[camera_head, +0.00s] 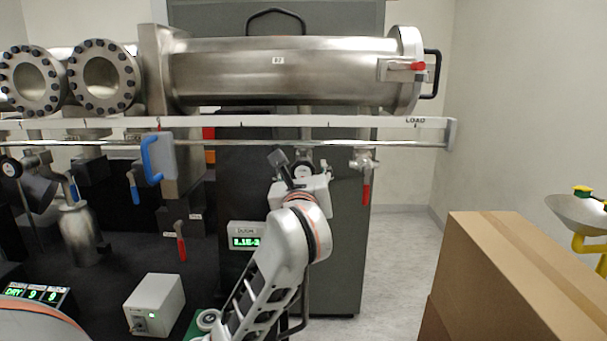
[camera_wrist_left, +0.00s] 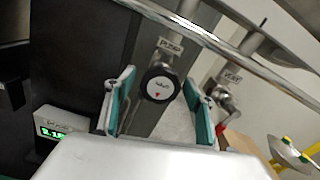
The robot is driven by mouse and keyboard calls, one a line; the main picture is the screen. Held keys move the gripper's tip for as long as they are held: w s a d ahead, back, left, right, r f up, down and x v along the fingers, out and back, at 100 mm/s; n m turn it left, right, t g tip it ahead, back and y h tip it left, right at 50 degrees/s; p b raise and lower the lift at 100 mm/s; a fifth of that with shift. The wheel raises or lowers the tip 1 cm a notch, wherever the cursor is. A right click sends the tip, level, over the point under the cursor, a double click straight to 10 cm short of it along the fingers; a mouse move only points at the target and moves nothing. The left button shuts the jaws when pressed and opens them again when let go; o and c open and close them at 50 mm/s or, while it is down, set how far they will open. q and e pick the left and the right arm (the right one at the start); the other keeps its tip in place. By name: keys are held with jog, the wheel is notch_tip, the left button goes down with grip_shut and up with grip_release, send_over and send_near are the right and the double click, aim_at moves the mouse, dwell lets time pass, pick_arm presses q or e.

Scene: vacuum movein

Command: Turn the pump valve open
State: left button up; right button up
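The pump valve is a round black knob with a white, red-marked face (camera_wrist_left: 160,88), under a tag reading PUMP on a vertical pipe. In the head view the knob (camera_head: 303,171) shows just past my left gripper (camera_head: 301,178). In the left wrist view my left gripper (camera_wrist_left: 158,79) is open, with one green-padded finger on each side of the knob. Gaps show between the pads and the knob, so it is not gripped. How deep the fingertips reach past it I cannot tell. My right gripper is not in view.
A red-handled vent valve (camera_head: 366,178) hangs right of the knob. A steel rail (camera_head: 230,143) runs above, under the large chamber (camera_head: 280,75). A gauge display (camera_head: 246,236) sits left of my arm. Cardboard boxes (camera_head: 510,285) stand at right.

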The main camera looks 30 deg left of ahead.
pick_arm(q)
jog(key=v, duration=0.7)
jog(key=shift+s, duration=0.3)
dwell(0.4)
